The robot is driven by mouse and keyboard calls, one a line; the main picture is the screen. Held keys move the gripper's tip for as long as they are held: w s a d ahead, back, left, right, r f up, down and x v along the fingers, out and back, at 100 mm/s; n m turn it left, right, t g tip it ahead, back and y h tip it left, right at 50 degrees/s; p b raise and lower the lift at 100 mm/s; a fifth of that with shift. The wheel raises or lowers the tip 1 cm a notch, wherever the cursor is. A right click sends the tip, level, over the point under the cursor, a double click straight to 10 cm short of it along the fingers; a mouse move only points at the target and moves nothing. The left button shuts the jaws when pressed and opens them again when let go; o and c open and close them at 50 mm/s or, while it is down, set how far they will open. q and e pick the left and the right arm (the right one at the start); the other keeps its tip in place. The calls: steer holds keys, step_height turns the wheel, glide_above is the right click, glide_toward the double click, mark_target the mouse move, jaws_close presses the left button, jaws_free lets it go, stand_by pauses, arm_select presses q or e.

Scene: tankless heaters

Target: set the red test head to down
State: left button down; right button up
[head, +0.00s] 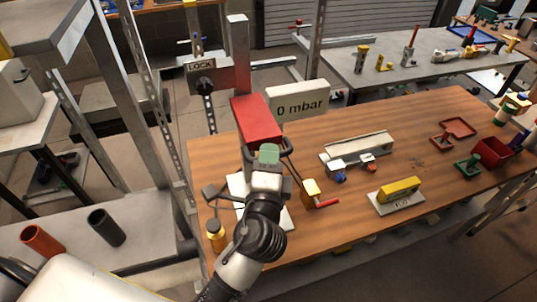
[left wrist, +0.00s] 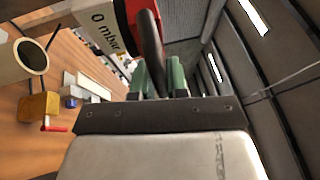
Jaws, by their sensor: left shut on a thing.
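The red test head (head: 257,119) sits raised on a grey upright column, above a pale base plate on the wooden bench. A dark bar handle (head: 285,143) runs across its front lower side. My left gripper (head: 268,153), with green fingertips, is shut on this handle. In the left wrist view, the green fingers (left wrist: 158,78) close around the dark handle (left wrist: 152,40). Part of the red head (left wrist: 139,9) shows just beyond it. The fingers and wrist hide the middle of the handle. My right gripper is not in view.
Red and green fixtures lie far right.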

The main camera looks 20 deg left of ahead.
arm_select(q)
step_height(320, 180, down, 13)
steer(key=b, duration=1.2)
steer(key=shift+r, duration=0.1)
steer(key=c, duration=1.1)
jaws_free()
steer(key=shift+w, duration=0.15)
steer(key=shift+c, duration=0.2)
